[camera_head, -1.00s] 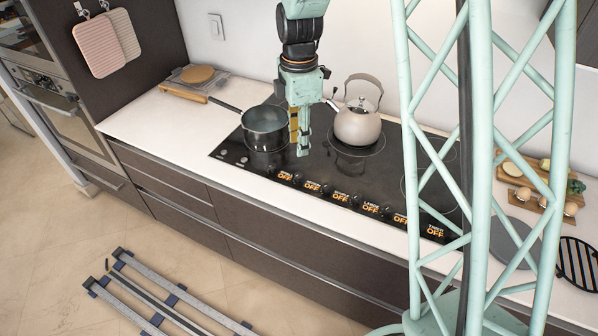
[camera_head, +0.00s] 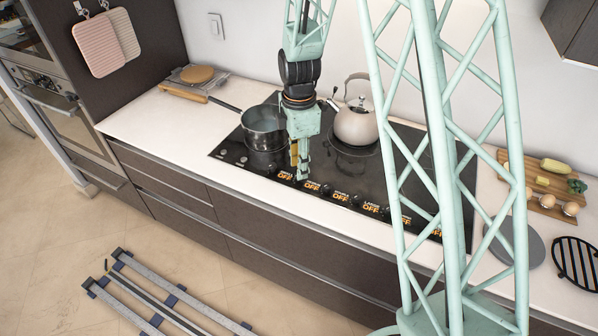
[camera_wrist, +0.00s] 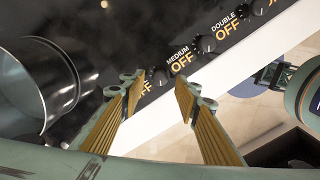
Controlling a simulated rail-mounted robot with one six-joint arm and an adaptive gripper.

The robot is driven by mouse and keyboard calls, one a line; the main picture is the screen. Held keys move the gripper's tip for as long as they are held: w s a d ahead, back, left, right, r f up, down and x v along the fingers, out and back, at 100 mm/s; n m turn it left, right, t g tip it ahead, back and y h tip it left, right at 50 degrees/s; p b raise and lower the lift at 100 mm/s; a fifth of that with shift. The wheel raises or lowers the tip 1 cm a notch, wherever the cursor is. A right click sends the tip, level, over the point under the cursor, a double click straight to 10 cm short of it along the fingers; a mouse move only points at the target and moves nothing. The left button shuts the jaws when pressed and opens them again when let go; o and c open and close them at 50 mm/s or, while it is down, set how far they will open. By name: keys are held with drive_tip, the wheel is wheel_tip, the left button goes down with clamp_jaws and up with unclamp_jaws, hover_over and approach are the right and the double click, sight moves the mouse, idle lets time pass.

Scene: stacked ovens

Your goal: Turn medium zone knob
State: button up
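The cooktop's front strip carries a row of dark round knobs with orange OFF labels. In the wrist view the "MEDIUM OFF" label (camera_wrist: 181,61) lies between one knob (camera_wrist: 160,76) and another knob (camera_wrist: 205,44); which of the two belongs to it I cannot tell for sure. My gripper (camera_wrist: 163,90) is open and empty, with one knob showing between its fingertips and the other beyond the right finger. In the head view my gripper (camera_head: 302,175) points down over the left part of the knob row. Contact with a knob cannot be made out.
A dark pot (camera_head: 264,129) stands on the cooktop just left of my gripper and shows close by in the wrist view (camera_wrist: 35,85). A kettle (camera_head: 356,122) stands behind right. A cutting board with food (camera_head: 540,184) lies on the right counter.

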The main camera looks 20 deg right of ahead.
drive_tip(key=shift+f, duration=1.4)
drive_tip(key=c, duration=0.8)
drive_tip(key=shift+c, duration=0.4)
